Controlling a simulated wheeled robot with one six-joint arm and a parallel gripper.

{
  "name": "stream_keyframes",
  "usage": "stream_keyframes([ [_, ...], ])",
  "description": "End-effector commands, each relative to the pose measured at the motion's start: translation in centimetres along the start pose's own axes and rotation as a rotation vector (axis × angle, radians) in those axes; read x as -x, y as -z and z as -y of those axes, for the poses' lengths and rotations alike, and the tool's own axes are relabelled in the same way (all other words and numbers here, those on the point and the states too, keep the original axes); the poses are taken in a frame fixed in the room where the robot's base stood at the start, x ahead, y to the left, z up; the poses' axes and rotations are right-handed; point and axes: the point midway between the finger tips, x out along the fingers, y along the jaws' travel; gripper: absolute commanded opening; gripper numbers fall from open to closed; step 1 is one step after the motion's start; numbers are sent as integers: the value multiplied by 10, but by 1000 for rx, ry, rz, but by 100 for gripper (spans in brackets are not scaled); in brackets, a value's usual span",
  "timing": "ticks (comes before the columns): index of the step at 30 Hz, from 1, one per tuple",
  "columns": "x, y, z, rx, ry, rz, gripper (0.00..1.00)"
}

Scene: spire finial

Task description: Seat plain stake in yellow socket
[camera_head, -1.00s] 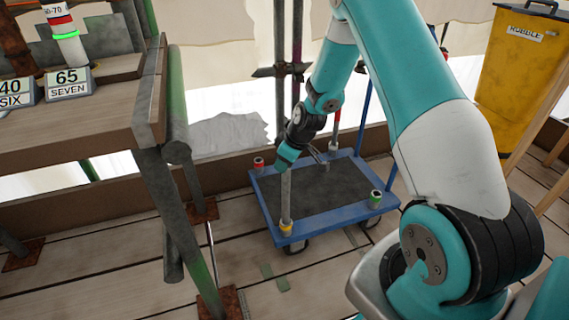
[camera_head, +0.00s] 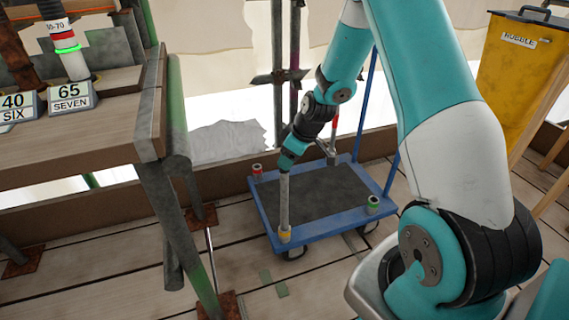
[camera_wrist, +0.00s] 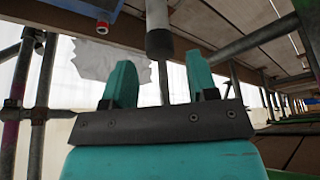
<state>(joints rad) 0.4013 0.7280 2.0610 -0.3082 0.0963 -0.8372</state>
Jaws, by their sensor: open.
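The plain stake (camera_head: 284,205) is a pale grey rod. It stands upright at the near left corner of the blue trolley, its lower end at the yellow socket (camera_head: 285,234). How deep it sits in the socket cannot be seen. My gripper (camera_head: 286,169) is at the stake's upper end, pointing down toward it. In the wrist view my gripper (camera_wrist: 161,75) is open, its two teal fingers spread apart. The dark end of the stake (camera_wrist: 159,44) shows in line with the gap between them, about at the fingertips. I see no finger touching it.
A bench (camera_head: 85,148) with numbered blocks stands left. A yellow rubble bin (camera_head: 520,70) is at right. Scaffold poles stand behind.

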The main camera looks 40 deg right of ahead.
Motion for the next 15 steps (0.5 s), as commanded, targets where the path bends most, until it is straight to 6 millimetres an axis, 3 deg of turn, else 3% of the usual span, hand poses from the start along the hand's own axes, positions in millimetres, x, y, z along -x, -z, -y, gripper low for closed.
stream_keyframes([
  [3,29,1,-1,-2,-2,-1,53],
  [11,58,2,2,1,3,0,53],
  [14,74,18,25,7,27,-3,53],
  [15,84,28,42,10,46,-4,53],
])
